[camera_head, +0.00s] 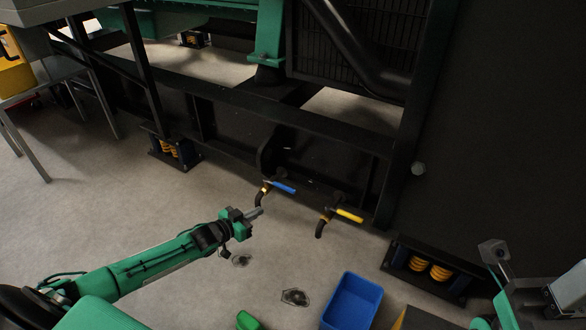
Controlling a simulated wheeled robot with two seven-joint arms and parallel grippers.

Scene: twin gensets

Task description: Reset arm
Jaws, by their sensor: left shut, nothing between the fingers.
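My left arm comes in from the lower left, and its gripper (257,212) is shut and empty. It is held out over the floor, in front of the generator frame. A pipe valve with a blue lever (280,187) is just beyond the fingertips, and the gripper looks apart from it. A second valve with a yellow lever (348,215) is further right. Part of my right arm (520,305) shows at the lower right corner. Its jaws cannot be made out clearly.
The black genset frame (320,125) spans the back, with a large dark panel (500,120) at right. Yellow springs (430,268) sit under it. A blue bin (352,302) and a green container (247,321) are at the bottom. Dark stains (295,297) mark the floor. A metal table stands at left.

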